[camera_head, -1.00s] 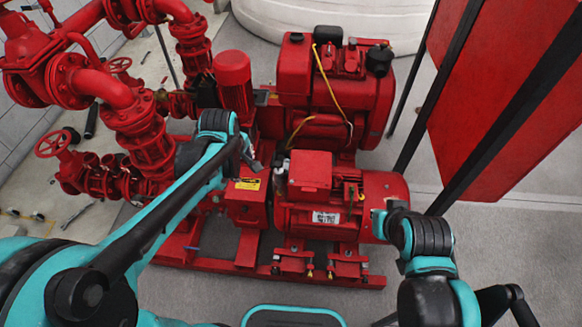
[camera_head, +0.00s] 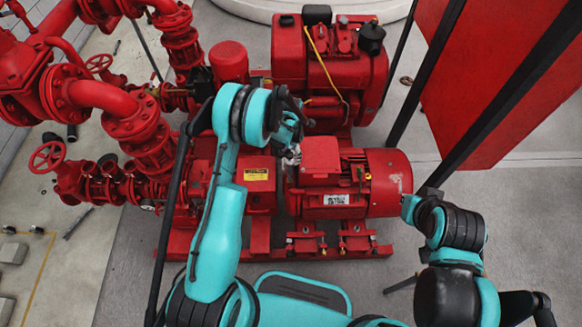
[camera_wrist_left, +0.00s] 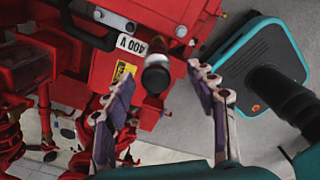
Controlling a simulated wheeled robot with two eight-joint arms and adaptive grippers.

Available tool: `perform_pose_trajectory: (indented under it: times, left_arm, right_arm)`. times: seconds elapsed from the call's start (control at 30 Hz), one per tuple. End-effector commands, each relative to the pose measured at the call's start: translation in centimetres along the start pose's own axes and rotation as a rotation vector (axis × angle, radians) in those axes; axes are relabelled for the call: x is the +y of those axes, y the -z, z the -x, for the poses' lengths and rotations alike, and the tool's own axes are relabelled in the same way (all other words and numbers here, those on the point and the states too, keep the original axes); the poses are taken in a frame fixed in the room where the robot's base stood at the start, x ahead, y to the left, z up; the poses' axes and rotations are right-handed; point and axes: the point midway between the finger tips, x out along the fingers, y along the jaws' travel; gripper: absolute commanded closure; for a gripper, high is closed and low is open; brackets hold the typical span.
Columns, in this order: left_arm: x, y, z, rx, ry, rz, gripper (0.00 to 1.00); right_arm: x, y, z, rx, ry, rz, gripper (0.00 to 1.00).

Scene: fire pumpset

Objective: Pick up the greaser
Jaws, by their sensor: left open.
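A dark rounded piece with a shiny pale band (camera_wrist_left: 155,76) shows between my left fingers in the left wrist view; it may be the greaser, but I cannot be sure. It stands against the red pumpset beside a yellow label. My left gripper (camera_wrist_left: 163,72) is open around the line to this piece, with no clear contact. In the head view my left gripper (camera_head: 291,152) is over the pumpset, left of the motor's terminal box, and my arm hides much there. My right gripper (camera_head: 408,205) is near the motor's right end; its fingers are too unclear to judge.
The red motor (camera_head: 378,180) and engine (camera_head: 335,70) fill the middle. Red pipes and valves (camera_head: 110,115) crowd the left. A red panel with dark posts (camera_head: 495,80) stands at right.

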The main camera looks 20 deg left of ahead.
Motion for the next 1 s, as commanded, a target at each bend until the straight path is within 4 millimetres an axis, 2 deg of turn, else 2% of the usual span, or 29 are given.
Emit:
perform_pose_trajectory:
  times: [0.4,0.63,0.67,0.8,0.87,1.0]
  left_arm:
    - [0.5,0.3,-5.3,0.001,-0.001,-0.002,0.43]
    - [0.5,0.3,-5.4,0.002,-0.001,-0.003,0.43]
    - [0.5,0.3,-5.4,0.002,-0.001,-0.003,0.48]
    - [0.5,0.3,-5.4,0.001,-0.001,-0.003,0.85]
    - [0.5,0.3,-5.4,0.001,-0.001,-0.003,1.0]
    - [0.5,0.3,-5.4,0.001,-0.001,-0.003,1.0]
  right_arm:
    - [0.0,-1.1,-1.6,0.0,0.0,0.0,1.0]
    - [0.0,-1.1,-1.5,0.0,0.0,0.0,1.0]
    - [0.0,-1.1,-1.5,0.0,0.0,0.0,1.0]
    - [0.0,-1.1,-1.5,0.0,0.0,0.0,1.0]
    - [0.0,-1.1,-1.5,0.0,0.0,0.0,1.0]
    - [0.0,-1.1,-1.5,0.0,0.0,0.0,1.0]
